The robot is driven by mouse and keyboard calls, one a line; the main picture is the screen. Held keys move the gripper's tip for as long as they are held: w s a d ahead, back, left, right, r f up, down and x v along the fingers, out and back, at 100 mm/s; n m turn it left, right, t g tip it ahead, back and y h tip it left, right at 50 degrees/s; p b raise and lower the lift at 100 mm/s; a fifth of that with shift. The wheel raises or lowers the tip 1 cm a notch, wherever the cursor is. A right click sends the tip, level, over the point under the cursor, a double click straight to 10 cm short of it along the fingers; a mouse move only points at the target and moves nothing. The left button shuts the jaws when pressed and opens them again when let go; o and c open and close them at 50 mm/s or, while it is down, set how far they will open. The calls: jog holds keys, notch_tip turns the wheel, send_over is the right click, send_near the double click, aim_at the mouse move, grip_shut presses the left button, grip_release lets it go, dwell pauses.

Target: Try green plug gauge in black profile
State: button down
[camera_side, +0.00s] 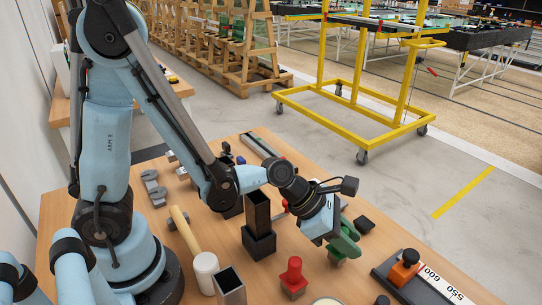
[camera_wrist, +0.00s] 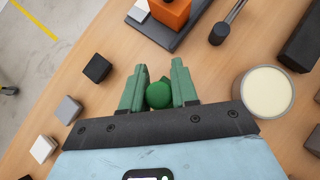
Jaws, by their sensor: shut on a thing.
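My gripper (camera_side: 343,243) has green fingers and is shut on the green plug gauge. Its round green knob (camera_wrist: 159,95) sits between the fingertips in the wrist view, and the part below it is mostly hidden there. In the side view the gauge shows just under the fingers, low over the table; I cannot tell whether it touches the wood. The black profile (camera_side: 259,216) is an upright, open-topped square tube on a wider black foot, to the left of my gripper and apart from it. I cannot make it out in the wrist view.
A red gauge (camera_side: 293,275) and a bare metal profile (camera_side: 229,287) stand in front. An orange gauge (camera_side: 404,268) sits on a dark labelled tray (camera_side: 425,290). A cream-filled tin (camera_wrist: 265,93), a black cube (camera_wrist: 97,68) and a mallet (camera_side: 206,268) lie around.

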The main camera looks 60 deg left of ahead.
jog(key=shift+r, duration=0.75)
notch_tip(320, 180, up, 2)
jog(key=shift+s+d+r, duration=0.1)
jog(key=shift+s+r, duration=0.05)
jog(key=s+d+r, duration=0.6)
jog(key=s+r, duration=0.1)
jog(key=s, duration=0.2)
jog(key=s+a+r, duration=0.1)
jog(key=a+r, duration=0.4)
jog(key=a, duration=0.4)
jog(key=a+r, duration=0.5)
jog(key=a, duration=0.4)
jog(key=shift+s, duration=0.4)
jog(key=shift+a+r, duration=0.1)
notch_tip(320, 180, down, 6)
jog(key=shift+f, duration=2.1)
dwell(0.4)
